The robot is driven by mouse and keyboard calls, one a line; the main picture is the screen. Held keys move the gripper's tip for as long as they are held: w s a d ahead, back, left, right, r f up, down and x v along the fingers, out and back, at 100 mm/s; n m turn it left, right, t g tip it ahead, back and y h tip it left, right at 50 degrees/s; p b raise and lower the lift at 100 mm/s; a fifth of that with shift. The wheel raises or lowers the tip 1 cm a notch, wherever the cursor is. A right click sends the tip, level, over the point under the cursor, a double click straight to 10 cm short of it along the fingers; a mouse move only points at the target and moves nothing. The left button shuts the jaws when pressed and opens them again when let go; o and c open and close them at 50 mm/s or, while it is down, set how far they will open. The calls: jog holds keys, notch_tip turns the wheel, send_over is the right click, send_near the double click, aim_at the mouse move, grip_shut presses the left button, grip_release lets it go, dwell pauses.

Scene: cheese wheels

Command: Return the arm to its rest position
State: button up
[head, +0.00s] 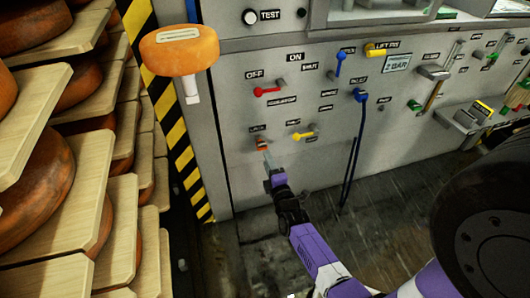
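My arm (318,250), purple, white and black, reaches up from the lower right toward the grey control panel (235,180). My gripper (267,162) is at the lower left part of the panel, right beside a small red handle (261,143). The gripper is small and partly dark in the head view. I cannot tell whether its fingers are open or shut, or whether they touch the handle.
Racks of cheese wheels (35,195) on wooden boards (85,225) fill the left. A red lever (267,91), yellow lever (303,136) and blue lever (340,62) are nearby. A dark wheel (490,215) is at right.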

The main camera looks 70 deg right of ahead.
jog(key=shift+s+a, duration=0.4)
dwell(0.4)
